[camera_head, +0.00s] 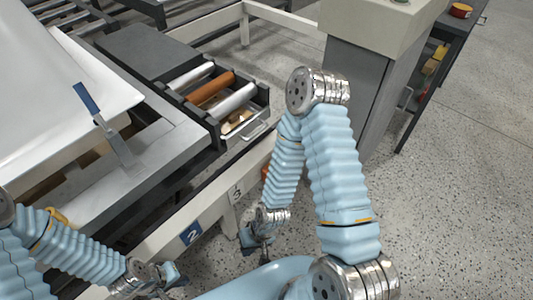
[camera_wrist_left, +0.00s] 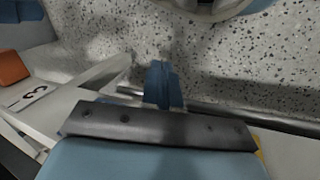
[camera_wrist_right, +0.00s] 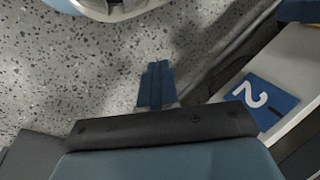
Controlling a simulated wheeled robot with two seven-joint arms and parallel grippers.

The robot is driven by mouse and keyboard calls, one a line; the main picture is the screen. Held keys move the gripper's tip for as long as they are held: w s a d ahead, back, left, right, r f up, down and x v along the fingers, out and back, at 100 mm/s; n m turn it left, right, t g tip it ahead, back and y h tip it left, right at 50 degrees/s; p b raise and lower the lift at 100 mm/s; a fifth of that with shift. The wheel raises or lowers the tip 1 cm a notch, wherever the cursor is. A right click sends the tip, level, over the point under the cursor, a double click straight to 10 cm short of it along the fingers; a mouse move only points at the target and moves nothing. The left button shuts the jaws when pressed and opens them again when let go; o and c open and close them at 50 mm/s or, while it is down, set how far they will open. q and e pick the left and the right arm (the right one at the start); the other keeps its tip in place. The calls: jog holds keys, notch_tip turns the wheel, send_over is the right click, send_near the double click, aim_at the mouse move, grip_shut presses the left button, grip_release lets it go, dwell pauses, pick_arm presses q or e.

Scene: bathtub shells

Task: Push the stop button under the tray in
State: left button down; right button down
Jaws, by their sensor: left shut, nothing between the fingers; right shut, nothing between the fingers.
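A dark tray (camera_head: 262,99) with grey and orange rolls, wood-coloured pieces and a metal handle is on the side of the work line. Below it, an orange-red block (camera_head: 265,172) shows partly behind my right arm. It also shows at the left edge of the left wrist view (camera_wrist_left: 12,67), beside a number 3 plate. I cannot tell whether it is the stop button; no button face is clear. My left gripper (camera_head: 172,274) is shut and empty, low at the bottom left. My right gripper (camera_head: 255,248) is shut and empty, below and in front of the block.
A blue number 2 plate (camera_head: 192,233) and a number 3 plate (camera_head: 236,193) are on the pale frame rail. A white shell (camera_head: 60,75) and a blue-handled tool (camera_head: 105,125) lie at left. A grey cabinet (camera_head: 370,75) stands behind my right arm. Speckled floor is open at right.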

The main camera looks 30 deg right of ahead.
jog(key=w+d+r+n+h+b, duration=0.1)
jog(key=w+d+r+n+b, duration=0.15)
jog(key=w+d+n, duration=0.55)
jog(key=w+d+r+n+h+b, duration=0.1)
jog(key=w+d+r+n+b, duration=0.2)
jog(key=w+n, duration=0.5)
jog(key=w+d+r+n+h, duration=0.1)
jog(key=w+d+r+n, duration=0.2)
jog(key=r, duration=0.6)
jog(key=w+d+r+n+h, duration=0.1)
jog(key=w+d+r+n, duration=0.2)
jog(key=d+r+n, duration=0.2)
notch_tip(320, 180, up, 4)
jog(key=d, duration=0.3)
jog(key=shift+w+g+b, duration=0.15)
jog(key=shift+g+b, duration=0.15)
jog(key=shift+f, duration=0.2)
notch_tip(320, 180, down, 14)
jog(key=shift+r+b, duration=0.1)
jog(key=shift+b, duration=0.45)
